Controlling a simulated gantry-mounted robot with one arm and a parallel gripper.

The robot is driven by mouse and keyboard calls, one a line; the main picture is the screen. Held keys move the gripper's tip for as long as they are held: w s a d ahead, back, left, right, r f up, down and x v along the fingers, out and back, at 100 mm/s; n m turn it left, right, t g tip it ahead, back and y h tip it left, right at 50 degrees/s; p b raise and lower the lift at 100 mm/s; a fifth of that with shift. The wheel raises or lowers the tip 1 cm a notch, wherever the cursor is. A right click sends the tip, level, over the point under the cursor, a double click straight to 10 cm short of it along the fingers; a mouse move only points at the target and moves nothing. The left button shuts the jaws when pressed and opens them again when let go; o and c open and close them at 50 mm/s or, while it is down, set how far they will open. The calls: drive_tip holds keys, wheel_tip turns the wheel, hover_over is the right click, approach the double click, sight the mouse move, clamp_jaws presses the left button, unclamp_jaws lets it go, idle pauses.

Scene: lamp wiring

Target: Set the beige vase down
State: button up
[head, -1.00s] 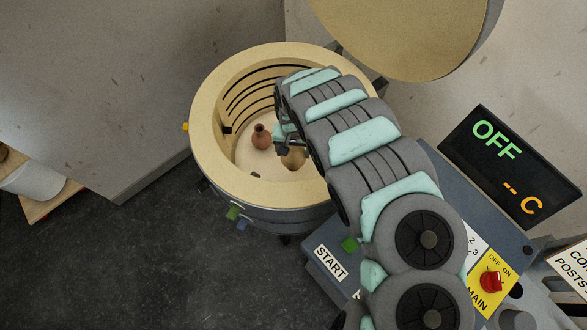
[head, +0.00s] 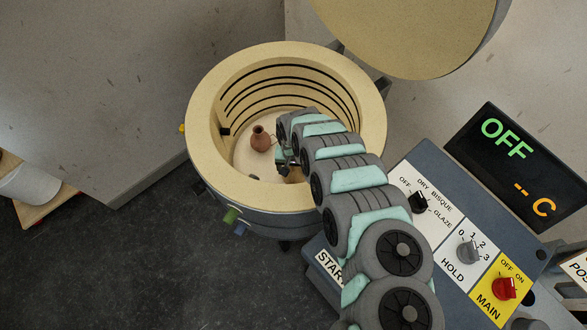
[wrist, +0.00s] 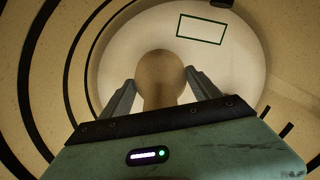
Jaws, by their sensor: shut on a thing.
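The beige vase (head: 294,174) is inside the round kiln (head: 205,130), low near its front right wall and mostly hidden by my arm in the head view. My gripper (head: 286,162) reaches down into the kiln. In the wrist view, the gripper's fingers (wrist: 160,80) stand on both sides of the beige vase (wrist: 158,68) and are shut on it. The pale kiln floor (wrist: 135,40) lies behind the vase, with a dark green rectangle outline (wrist: 201,29) ahead of it. I cannot tell whether the vase's base touches the floor.
A red-brown vase (head: 260,139) stands on the kiln floor, left of my gripper. The kiln wall with dark heating coils (head: 283,68) surrounds the space. The lid (head: 415,35) is raised. A control panel (head: 465,235) and display reading OFF (head: 515,160) are at right.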

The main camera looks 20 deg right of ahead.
drive_tip(key=shift+w+r, duration=0.15)
drive_tip(key=o, duration=2)
drive_tip(key=shift+c, duration=0.2)
wheel_tip(320, 180, up, 12)
drive_tip(key=p, duration=0.3)
drive_tip(key=shift+p, duration=0.35)
